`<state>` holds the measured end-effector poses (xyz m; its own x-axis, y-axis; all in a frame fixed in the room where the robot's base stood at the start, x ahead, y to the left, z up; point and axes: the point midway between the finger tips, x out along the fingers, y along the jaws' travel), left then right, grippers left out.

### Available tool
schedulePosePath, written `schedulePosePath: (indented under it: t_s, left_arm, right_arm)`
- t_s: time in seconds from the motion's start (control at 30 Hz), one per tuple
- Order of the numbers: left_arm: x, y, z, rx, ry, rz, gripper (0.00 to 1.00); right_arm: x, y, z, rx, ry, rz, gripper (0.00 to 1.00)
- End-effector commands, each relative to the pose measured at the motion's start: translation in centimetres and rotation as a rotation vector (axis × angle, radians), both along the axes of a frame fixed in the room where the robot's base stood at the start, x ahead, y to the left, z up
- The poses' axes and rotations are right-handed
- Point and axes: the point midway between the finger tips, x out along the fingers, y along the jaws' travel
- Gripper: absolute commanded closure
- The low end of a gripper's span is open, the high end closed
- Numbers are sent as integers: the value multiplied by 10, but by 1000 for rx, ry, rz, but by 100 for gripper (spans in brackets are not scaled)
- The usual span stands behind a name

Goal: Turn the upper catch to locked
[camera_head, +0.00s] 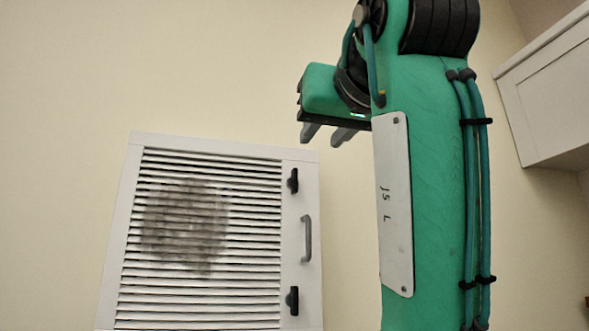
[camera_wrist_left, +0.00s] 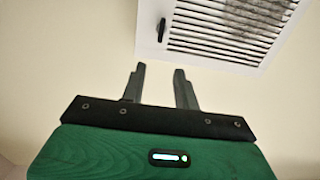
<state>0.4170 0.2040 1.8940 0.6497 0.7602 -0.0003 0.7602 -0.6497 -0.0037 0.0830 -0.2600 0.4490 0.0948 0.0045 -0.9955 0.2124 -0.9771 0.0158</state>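The upper catch (camera_head: 293,181) is a small black knob near the top right of a white louvred panel (camera_head: 135,235) on the wall. Its handle stands upright, in line with the panel's side edge. It also shows in the left wrist view (camera_wrist_left: 162,30), beyond the fingertips. My left gripper (camera_head: 328,139) is above and to the right of the panel's top right corner, apart from the catch. Its two grey fingers are spread with nothing between them, as the left wrist view (camera_wrist_left: 159,70) also shows. My right gripper is in neither view.
A similar lower catch (camera_head: 292,301) and a grey pull handle (camera_head: 307,239) sit on the same right border. A dark dirt patch (camera_head: 186,225) covers part of the louvres. A white cabinet (camera_head: 550,95) hangs at the upper right. The wall around the panel is bare.

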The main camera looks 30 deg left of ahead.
Motion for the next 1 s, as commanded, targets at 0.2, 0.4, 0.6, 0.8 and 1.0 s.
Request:
schedulePosePath:
  t_s: [0.2, 0.4, 0.6, 0.8, 1.0]
  left_arm:
    - [10, 16, 4, -7, -2, 2, 69]
    - [38, 49, 5, -8, 0, 4, 69]
    - [64, 79, 5, -5, -1, 3, 69]
    - [81, 99, 3, -4, -2, 2, 69]
    - [87, 105, 1, -4, -3, 0, 69]
  right_arm:
    - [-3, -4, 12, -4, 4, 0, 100]
    - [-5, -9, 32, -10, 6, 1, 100]
    - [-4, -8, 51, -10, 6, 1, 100]
    - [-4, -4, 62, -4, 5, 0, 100]
    - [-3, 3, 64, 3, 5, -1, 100]
